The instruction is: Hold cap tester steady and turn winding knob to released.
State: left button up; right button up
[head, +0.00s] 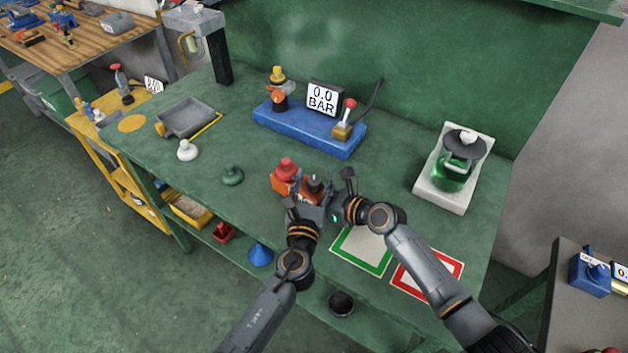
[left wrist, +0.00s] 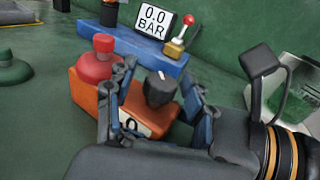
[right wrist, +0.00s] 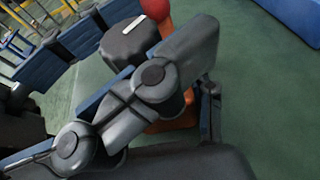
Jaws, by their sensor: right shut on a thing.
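The cap tester (head: 283,183) is an orange box with a red cap (left wrist: 97,62) at one end and a dark winding knob (left wrist: 160,88) at the other. The knob's top carries a white mark, also seen in the right wrist view (right wrist: 137,25). A label with "0" (left wrist: 133,124) is partly hidden on the near side.
A blue base with a 0.0 BAR display (head: 323,98) stands behind. A green knob (head: 232,175), white knob (head: 187,150) and grey tray (head: 186,118) are left. Green-framed (head: 362,250) and red-framed (head: 427,273) squares lie front right. A white stand (head: 443,194) holds a green jar.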

aim_at(314, 180)
pick_arm(q)
jog(key=shift+d, duration=0.1)
notch_tip(314, 180, up, 10)
jog(key=shift+f, duration=0.1)
dwell(0.5)
